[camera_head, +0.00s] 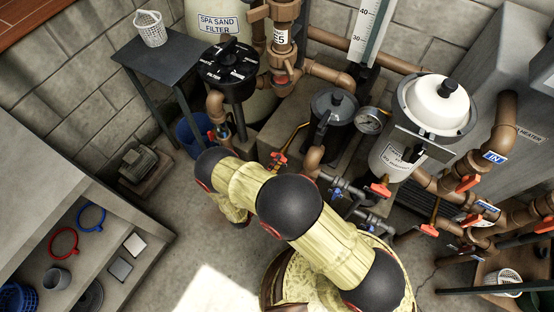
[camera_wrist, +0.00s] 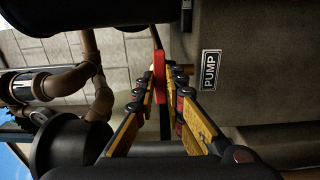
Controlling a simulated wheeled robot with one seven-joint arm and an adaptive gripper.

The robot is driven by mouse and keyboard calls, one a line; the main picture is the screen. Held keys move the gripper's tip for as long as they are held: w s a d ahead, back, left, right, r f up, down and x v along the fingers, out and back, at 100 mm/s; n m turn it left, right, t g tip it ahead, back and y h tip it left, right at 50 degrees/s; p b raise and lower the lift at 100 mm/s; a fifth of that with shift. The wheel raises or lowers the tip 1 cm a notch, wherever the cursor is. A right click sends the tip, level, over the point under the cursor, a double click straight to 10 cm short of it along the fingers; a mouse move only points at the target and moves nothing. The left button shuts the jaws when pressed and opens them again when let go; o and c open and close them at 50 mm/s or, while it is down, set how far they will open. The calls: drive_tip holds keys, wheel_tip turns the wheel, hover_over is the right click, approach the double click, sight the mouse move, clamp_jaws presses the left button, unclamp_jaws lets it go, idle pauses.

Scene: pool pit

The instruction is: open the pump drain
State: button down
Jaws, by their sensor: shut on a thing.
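In the wrist view, a red valve handle (camera_wrist: 159,76) stands upright in the picture between the tips of my gripper (camera_wrist: 161,90). The yellow and black fingers converge and are shut on it. A black plate reading PUMP (camera_wrist: 209,70) is fixed to the concrete-coloured face right of the handle. The valve body under the handle is mostly hidden. In the head view, my arm bends over the floor among the pipes. My gripper cannot be made out there, so I cannot tell which red handle there is the held one.
In the head view, the black pump strainer (camera_head: 333,108) and pressure gauge (camera_head: 371,120) stand beyond my arm. A white-lidded canister (camera_head: 437,104) and brown pipes crowd the right. A dark side table (camera_head: 155,57) and blue bucket (camera_head: 191,137) stand left.

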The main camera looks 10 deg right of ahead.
drive_tip(key=n+b, duration=0.2)
drive_tip(key=n, duration=1.6)
drive_tip(key=shift+n, duration=0.3)
drive_tip(key=c, duration=1.8)
unclamp_jaws()
drive_tip(key=shift+o, duration=0.2)
drive_tip(key=v, duration=0.7)
drive_tip(key=shift+b, duration=0.3)
